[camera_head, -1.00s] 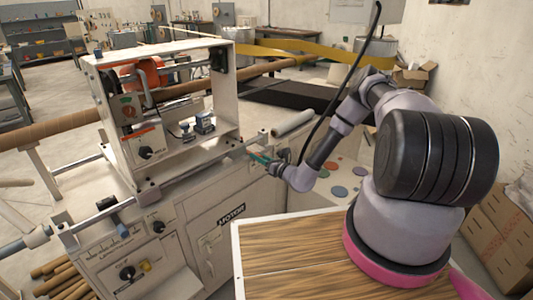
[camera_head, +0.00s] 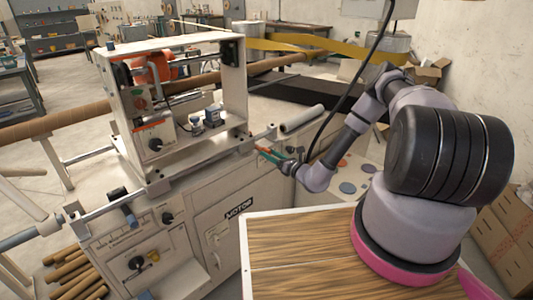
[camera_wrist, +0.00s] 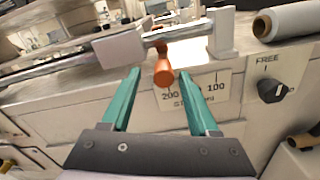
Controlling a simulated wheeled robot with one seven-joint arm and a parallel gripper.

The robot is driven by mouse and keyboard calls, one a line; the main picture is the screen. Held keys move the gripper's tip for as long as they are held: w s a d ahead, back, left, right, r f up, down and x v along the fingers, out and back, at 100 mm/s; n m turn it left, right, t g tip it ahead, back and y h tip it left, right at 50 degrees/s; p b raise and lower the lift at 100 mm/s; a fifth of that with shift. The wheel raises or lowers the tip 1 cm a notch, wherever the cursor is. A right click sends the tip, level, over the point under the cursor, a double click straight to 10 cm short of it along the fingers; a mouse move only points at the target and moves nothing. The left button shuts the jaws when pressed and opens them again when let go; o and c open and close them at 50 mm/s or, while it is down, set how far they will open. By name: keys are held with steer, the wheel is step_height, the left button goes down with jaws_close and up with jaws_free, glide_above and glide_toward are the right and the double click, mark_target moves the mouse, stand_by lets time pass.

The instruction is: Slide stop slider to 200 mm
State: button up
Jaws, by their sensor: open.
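The stop slider's orange handle (camera_wrist: 163,68) hangs from a metal rail on the machine front in the wrist view. I see no clear contact, and depth is hard to judge. In the head view my gripper (camera_head: 267,153) is at the machine's right front edge; the handle is not distinguishable there.
A white block (camera_wrist: 120,47) sits on the rail left of the handle, and a pale bracket (camera_wrist: 223,32) stands to its right. A black knob marked FREE (camera_wrist: 271,90) and a grey roll (camera_wrist: 285,20) are farther right. The wooden tabletop (camera_head: 300,255) is clear.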

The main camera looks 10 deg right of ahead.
steer(key=v, duration=0.8)
steer(key=s+a+r+n+g+y, duration=0.25)
steer(key=r+n+g, duration=0.55)
steer(key=r, duration=0.6)
steer(key=s+a+r+n+g+y, duration=0.2)
steer(key=s+a+r+n+g, duration=0.3)
steer(key=r+n, duration=0.65)
steer(key=s+d+r+n+t+h, duration=0.2)
steer(key=s+d+r+n+h, duration=0.2)
steer(key=s+r, duration=0.5)
steer(key=s+d+r+n+t+h, duration=0.3)
steer(key=s+d+r+h, duration=0.6)
steer(key=r, duration=0.7)
steer(key=shift+s+d+r+n+t, duration=0.3)
steer(key=shift+s+d+r+n, duration=0.2)
steer(key=shift+n, duration=0.35)
steer(key=shift+f, duration=0.1)
